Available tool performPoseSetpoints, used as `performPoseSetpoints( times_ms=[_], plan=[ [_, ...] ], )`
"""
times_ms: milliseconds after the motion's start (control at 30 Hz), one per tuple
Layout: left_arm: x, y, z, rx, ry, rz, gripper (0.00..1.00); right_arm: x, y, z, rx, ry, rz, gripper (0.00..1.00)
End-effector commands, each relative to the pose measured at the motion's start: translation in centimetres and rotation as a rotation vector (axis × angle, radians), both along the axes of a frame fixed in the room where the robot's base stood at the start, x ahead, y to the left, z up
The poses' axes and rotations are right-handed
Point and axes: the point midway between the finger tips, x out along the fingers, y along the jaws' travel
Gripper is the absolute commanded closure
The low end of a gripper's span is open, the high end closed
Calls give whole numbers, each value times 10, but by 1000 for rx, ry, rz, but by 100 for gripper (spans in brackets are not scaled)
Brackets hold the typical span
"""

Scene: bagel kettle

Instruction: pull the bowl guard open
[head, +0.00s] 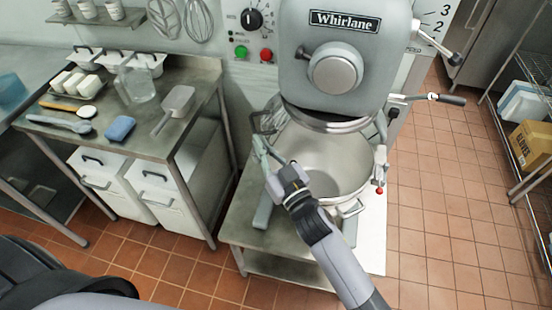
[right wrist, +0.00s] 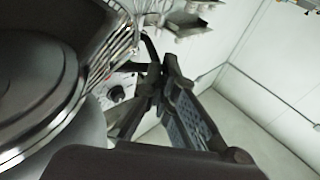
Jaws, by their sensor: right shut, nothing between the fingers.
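The grey Whirlane mixer (head: 345,45) stands at the centre of the head view, with its metal bowl (head: 325,160) under the head. The wire bowl guard (head: 268,120) shows in part at the bowl's upper left. In the right wrist view, bars of the guard (right wrist: 112,42) pass close by the fingers. My right gripper (head: 259,146) is shut and empty at the left rim of the bowl, with its tips near the guard. The right wrist view shows its fingers (right wrist: 160,75). I cannot tell whether they touch the guard. My left gripper is out of view.
A steel table (head: 145,140) at the left holds a scoop (head: 175,105), a blue sponge (head: 119,128) and a jug (head: 135,82). White bins (head: 165,190) stand below. A bowl handle lever (head: 425,98) juts out right of the mixer. Tiled floor at right is open.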

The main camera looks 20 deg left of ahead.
Motion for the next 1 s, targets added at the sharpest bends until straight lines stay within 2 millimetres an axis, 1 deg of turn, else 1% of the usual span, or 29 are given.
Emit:
performPoseSetpoints(
  times_ms=[33,100,333,600,1000],
  plan=[
    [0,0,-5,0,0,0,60,4,6,-2,1,0,1,100],
    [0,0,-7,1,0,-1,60,10,12,-1,1,-1,1,100],
    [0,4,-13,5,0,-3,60,23,25,-1,1,0,1,100],
    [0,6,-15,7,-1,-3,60,28,29,0,0,0,1,100],
    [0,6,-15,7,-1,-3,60,28,29,0,1,-1,1,100]
  ],
)
